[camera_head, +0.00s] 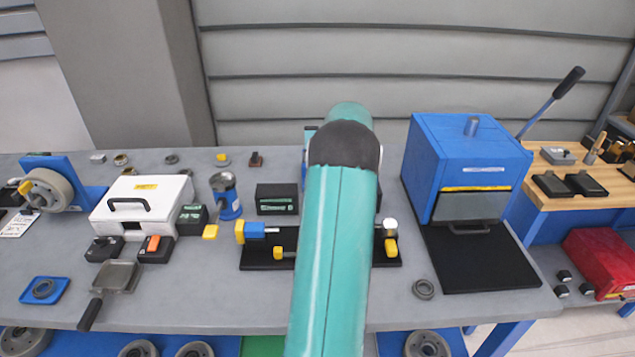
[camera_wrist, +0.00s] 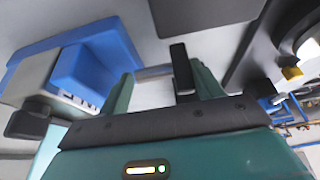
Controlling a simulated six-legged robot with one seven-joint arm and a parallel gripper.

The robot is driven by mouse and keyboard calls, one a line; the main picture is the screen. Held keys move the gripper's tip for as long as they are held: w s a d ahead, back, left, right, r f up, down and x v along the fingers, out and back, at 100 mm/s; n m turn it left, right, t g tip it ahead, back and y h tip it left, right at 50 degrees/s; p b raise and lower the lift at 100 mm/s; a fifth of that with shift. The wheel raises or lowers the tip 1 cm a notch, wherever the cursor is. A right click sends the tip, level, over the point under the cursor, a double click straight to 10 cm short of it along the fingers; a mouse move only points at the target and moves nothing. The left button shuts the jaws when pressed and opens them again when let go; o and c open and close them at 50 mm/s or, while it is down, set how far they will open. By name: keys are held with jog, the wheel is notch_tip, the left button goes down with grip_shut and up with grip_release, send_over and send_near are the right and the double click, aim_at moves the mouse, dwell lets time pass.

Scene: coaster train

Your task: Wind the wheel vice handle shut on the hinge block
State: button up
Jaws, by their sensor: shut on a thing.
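My teal arm crosses the middle of the head view and hides my gripper and part of the black-based fixture (camera_head: 262,257) behind it. That fixture carries a blue block and yellow parts (camera_head: 240,232) on the left, and a pale round knob (camera_head: 390,226) on the right. I cannot tell which part is the hinge block. In the wrist view my gripper (camera_wrist: 162,70) shows two teal fingers with a dark upright bar (camera_wrist: 181,68) between them, close to the right finger. My gripper is shut on this bar, which may be the vice handle. The contact is partly hidden.
A blue box-shaped machine (camera_head: 470,150) on a black mat stands right of my arm. A white case (camera_head: 142,205) and a blue stand with a grey wheel (camera_head: 48,190) are on the left. A loose ring (camera_head: 424,289) lies near the front edge.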

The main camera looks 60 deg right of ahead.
jog(key=shift+s+t+y, duration=0.1)
jog(key=shift+t+y, duration=0.2)
jog(key=shift+t, duration=0.3)
jog(key=o, duration=1)
jog(key=shift+c, duration=0.2)
jog(key=v, duration=1.3)
jog(key=shift+s+r, duration=0.2)
jog(key=shift+r, duration=0.1)
jog(key=shift+d, duration=0.15)
